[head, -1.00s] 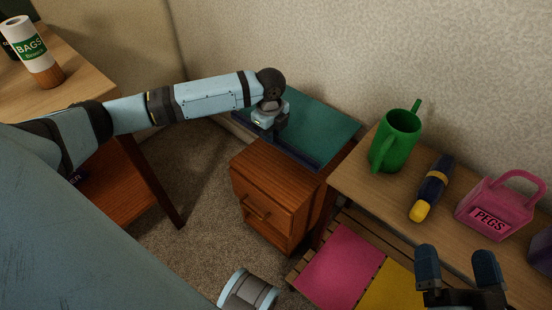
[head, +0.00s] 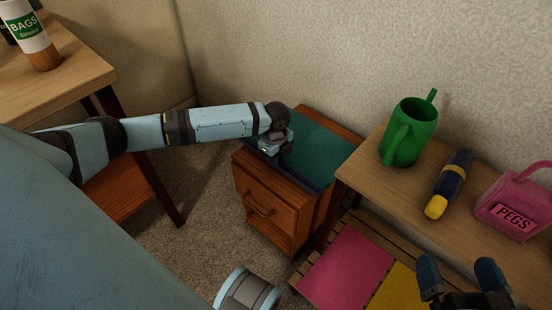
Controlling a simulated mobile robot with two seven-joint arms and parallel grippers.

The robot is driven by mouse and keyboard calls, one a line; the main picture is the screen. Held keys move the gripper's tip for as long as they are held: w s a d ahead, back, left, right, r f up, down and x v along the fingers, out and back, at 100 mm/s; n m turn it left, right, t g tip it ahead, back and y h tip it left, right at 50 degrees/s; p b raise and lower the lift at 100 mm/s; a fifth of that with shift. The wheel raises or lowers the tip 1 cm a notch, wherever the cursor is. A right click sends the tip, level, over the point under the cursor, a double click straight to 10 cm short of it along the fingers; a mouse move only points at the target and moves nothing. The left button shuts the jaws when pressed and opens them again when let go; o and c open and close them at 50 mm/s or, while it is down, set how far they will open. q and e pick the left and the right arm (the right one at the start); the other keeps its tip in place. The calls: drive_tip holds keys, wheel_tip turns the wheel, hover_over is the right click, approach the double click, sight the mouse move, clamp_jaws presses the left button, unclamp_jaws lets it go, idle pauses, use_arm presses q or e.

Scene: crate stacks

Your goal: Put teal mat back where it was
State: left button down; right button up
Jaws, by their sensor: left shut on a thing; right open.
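The teal mat (head: 322,150) lies flat, or almost flat, over the top of a small wooden drawer cabinet (head: 275,202), with a dark blue edge along its front. I cannot tell whether it touches the wood everywhere. My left gripper (head: 276,151) is shut on the mat at its left front edge; the fingertips are partly hidden by the wrist. My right gripper (head: 460,272) is open and empty at the lower right, in front of the low slatted rack.
A wooden bench (head: 375,185) at right bears a green watering can (head: 408,135), a blue-yellow torch (head: 449,184) and a pink PEGS holder (head: 514,207). Pink (head: 347,265) and yellow (head: 398,290) mats lie below on a slatted rack. A table (head: 65,75) with a BAGS roll (head: 30,38) stands left.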

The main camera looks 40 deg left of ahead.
drive_tip(key=shift+r, duration=0.1)
use_arm(q)
drive_tip(key=c, duration=1)
unclamp_jaws()
drive_tip(key=shift+f, duration=0.1)
use_arm(e)
drive_tip(key=shift+s, duration=0.1)
drive_tip(key=shift+f, duration=0.2)
use_arm(q)
wheel_tip(320, 180, up, 12)
drive_tip(key=p, duration=0.5)
drive_tip(key=shift+r, duration=0.2)
use_arm(e)
drive_tip(key=shift+m+t, duration=0.6)
drive_tip(key=shift+t, duration=0.3)
drive_tip(key=r, duration=0.6)
drive_tip(key=shift+s, duration=0.25)
use_arm(q)
drive_tip(key=shift+s+f, duration=0.1)
use_arm(e)
drive_tip(key=shift+f, duration=0.1)
